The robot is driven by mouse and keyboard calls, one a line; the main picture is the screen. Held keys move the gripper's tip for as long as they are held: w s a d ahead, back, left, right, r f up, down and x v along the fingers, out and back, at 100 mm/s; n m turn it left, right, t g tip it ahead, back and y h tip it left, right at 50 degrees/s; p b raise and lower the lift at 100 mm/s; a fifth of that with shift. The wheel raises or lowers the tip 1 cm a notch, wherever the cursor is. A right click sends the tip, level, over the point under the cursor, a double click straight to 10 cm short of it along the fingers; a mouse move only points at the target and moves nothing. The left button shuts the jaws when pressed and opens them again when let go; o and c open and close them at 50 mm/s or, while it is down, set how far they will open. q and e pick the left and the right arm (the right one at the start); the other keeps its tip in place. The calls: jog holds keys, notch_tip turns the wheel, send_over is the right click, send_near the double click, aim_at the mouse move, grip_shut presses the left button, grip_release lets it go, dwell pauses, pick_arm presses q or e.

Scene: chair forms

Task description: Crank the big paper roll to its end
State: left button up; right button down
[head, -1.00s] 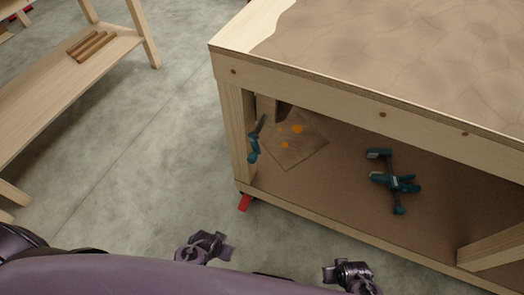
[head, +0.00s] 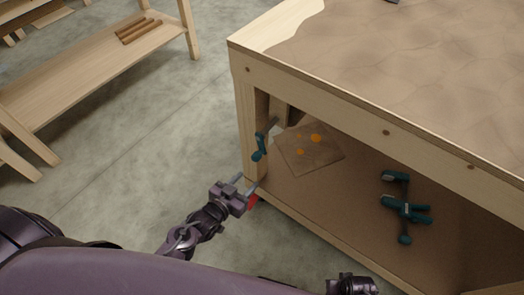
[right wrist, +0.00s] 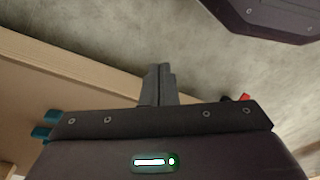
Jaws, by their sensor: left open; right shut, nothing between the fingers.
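A teal-gripped handle with a grey arm (head: 260,147), which looks like the crank, hangs by the workbench's near left leg. Brown paper (head: 400,65) covers most of the bench top; I cannot make out the roll itself. My left gripper (head: 246,188) is open and empty, below the handle and apart from it, close to the leg's foot in the picture. My right arm shows only partly at the bottom edge of the head view. In the right wrist view my right gripper (right wrist: 159,84) is shut with nothing in it.
The workbench (head: 310,100) has a lower shelf holding a brown sheet with orange spots (head: 308,150) and teal clamp-like tools (head: 404,207). A red caster (head: 253,202) is at its foot. A wooden rack (head: 80,70) with sticks stands left. Grey floor lies between.

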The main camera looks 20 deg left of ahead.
aim_at(262, 151)
pick_arm(q)
jog(key=r+t, duration=0.1)
jog(key=r, duration=0.1)
jog(key=w+r+t+h, duration=0.1)
jog(key=r, duration=0.3)
jog(key=shift+w+d+r+m+t+h, duration=0.2)
jog(key=shift+m+t+h, duration=0.1)
jog(key=shift+t+h, duration=0.1)
jog(key=shift+w+r, duration=0.15)
jog(key=shift+w, duration=0.1)
jog(key=x, duration=0.6)
jog(key=shift+b, duration=0.35)
jog(key=shift+w+d, duration=0.25)
jog(key=shift+w, duration=0.25)
pick_arm(e)
jog(key=shift+w+a+r, duration=0.1)
jog(key=shift+w+r, duration=0.15)
jog(key=shift+r, duration=0.35)
jog(key=shift+w+a+r, duration=0.1)
jog(key=shift+w+r, duration=0.1)
jog(key=shift+r, duration=0.35)
pick_arm(q)
jog(key=c, duration=1)
pick_arm(e)
jog(key=shift+s+f, duration=0.1)
